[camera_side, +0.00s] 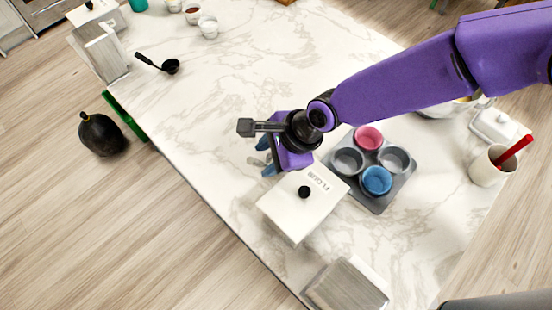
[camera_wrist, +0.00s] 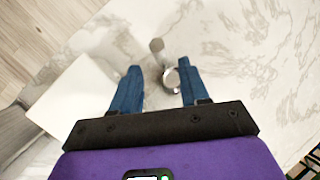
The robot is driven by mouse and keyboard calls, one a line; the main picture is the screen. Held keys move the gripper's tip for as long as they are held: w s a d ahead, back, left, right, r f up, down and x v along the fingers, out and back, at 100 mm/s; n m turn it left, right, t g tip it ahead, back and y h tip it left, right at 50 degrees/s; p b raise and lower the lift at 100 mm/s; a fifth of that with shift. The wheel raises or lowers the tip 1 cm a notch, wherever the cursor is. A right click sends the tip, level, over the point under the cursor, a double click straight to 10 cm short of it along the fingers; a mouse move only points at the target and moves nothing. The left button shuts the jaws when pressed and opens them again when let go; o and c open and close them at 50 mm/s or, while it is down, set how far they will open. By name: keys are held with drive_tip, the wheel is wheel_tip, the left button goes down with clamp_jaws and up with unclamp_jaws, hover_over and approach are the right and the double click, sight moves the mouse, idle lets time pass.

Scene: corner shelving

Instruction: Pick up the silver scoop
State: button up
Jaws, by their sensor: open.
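The silver scoop (camera_wrist: 171,77) shows in the wrist view as a small shiny round bowl with a grey piece above it. It lies on the marble counter between my two blue fingers, nearer the right one. I cannot tell how far below the fingertips it is. My gripper (camera_wrist: 158,68) is open, with nothing held. In the side view my gripper (camera_side: 266,157) points down over the counter's left edge area, beside the white canister.
The white canister (camera_side: 287,217) with a black knob stands close to my gripper. A muffin tin (camera_side: 367,193) with pink and blue cups is to its right. A black scoop (camera_side: 171,66) lies farther back. The counter (camera_side: 290,65) behind is mostly clear.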

sight(261, 162)
drive_tip(key=shift+x, duration=2.6)
drive_tip(key=shift+w, duration=0.15)
drive_tip(key=shift+r, duration=0.1)
clamp_jaws()
